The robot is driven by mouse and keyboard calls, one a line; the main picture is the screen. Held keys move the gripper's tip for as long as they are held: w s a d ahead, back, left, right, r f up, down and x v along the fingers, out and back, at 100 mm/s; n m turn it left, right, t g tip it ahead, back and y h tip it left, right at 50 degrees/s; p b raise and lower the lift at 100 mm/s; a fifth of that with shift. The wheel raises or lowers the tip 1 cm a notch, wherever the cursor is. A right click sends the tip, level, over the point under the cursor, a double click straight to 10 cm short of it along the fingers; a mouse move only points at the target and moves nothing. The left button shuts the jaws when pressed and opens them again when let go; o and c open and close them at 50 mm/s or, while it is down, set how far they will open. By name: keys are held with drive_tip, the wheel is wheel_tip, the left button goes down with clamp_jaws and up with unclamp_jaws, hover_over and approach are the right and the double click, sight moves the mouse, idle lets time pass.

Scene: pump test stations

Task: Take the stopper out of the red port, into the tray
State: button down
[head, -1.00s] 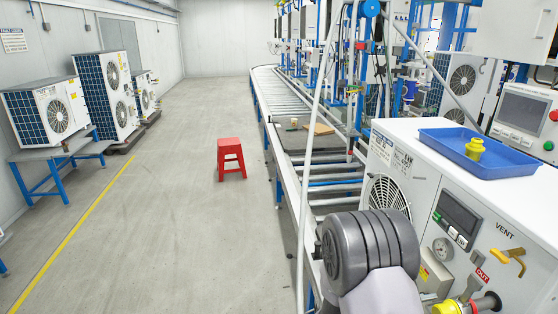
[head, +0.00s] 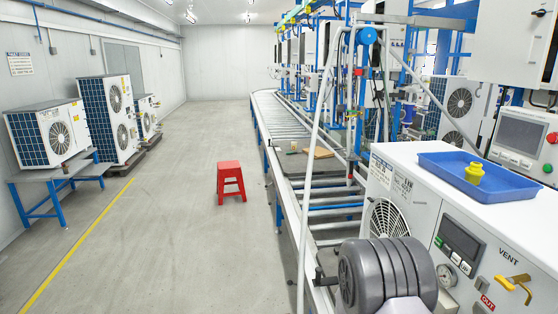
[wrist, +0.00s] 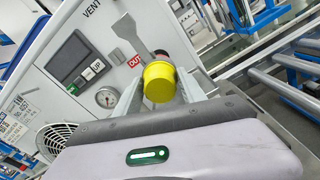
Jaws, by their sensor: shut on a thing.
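In the wrist view a yellow stopper (wrist: 159,83) sits between the two fingers of my gripper (wrist: 161,92), which is shut on it. A dark reddish piece (wrist: 163,56) shows just behind the stopper, beside the red OUT label (wrist: 135,60). It may be the red port; I cannot tell whether the stopper is still seated in it. In the head view the blue tray (head: 520,187) stands on top of the white unit, with a yellow stopper-like piece (head: 474,173) in it. The fingers and held stopper are not visible there.
The white unit's front panel carries a display (head: 460,240), a gauge (head: 444,247) and a yellow vent handle (head: 514,285). A grey flat bar (wrist: 128,30) stands close to the stopper. A roller conveyor (head: 305,165) runs left of the unit. A red stool (head: 230,182) stands on open floor.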

drive_tip(key=shift+a, duration=0.15)
drive_tip(key=shift+s+a, duration=0.15)
drive_tip(key=shift+a, duration=0.65)
drive_tip(key=shift+s+a, duration=0.1)
drive_tip(key=shift+a, duration=0.7)
drive_tip(key=shift+s+a+p, duration=0.2)
drive_tip(key=shift+a+p, duration=0.1)
drive_tip(key=shift+a, duration=1.15)
